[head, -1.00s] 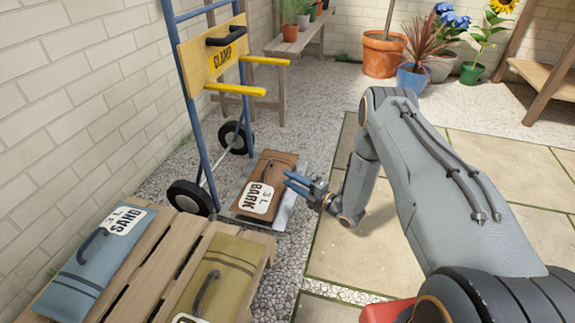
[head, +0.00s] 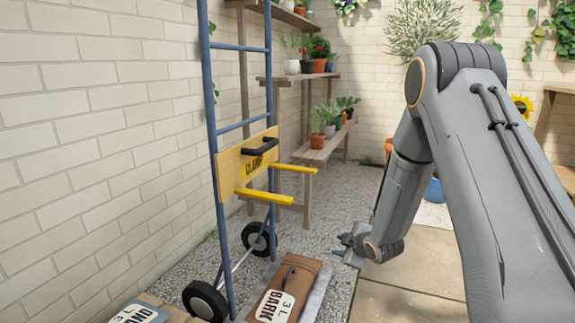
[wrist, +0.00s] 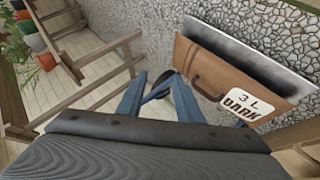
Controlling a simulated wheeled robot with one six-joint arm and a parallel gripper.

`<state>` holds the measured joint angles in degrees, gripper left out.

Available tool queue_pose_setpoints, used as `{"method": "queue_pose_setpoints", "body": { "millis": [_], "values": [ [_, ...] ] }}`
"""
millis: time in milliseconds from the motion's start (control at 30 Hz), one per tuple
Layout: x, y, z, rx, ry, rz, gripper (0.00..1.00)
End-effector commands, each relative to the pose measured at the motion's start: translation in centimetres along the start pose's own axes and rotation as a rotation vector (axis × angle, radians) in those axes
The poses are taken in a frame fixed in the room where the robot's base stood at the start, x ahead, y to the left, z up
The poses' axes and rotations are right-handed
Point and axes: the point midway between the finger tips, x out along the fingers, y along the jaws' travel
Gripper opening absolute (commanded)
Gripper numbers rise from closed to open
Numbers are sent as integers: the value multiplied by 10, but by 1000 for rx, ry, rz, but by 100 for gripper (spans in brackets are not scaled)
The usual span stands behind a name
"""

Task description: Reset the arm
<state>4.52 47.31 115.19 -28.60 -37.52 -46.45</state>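My gripper (head: 348,250) hangs at the end of my arm, right of the hand truck and above the gravel. In the wrist view its two blue fingers (wrist: 157,98) stand apart, with no bag between them. A dark curved shape shows between the fingers there; I cannot tell what it is. The brown BARK bag (head: 290,290) lies on the hand truck's toe plate (head: 318,287), below and left of my gripper. In the wrist view the bag (wrist: 225,80) is right of the fingers and apart from them.
The blue hand truck (head: 213,140) with its yellow-armed CLAMP board (head: 235,172) stands at left by the brick wall. A blue SAND bag (head: 140,312) shows at the lower edge. A wooden bench (head: 325,150) with potted plants stands behind. Paving (head: 415,285) lies open beneath my arm.

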Motion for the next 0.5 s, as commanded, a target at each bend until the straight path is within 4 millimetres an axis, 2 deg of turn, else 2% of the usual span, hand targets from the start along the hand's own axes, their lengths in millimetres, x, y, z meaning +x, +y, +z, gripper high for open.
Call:
{"method": "queue_pose_setpoints", "body": {
  "millis": [33, 67, 233, 367, 500],
  "values": [
    [-19, 6, -2, 60, -42, -12, 32],
    [-29, 8, -2, 100, -69, -22, 32],
    [-91, 4, 0, 336, -222, -71, 32],
    [-143, -9, -1, 524, -336, -101, 32],
    [-202, -32, -4, 729, -455, -130, 32]
  ]
}}
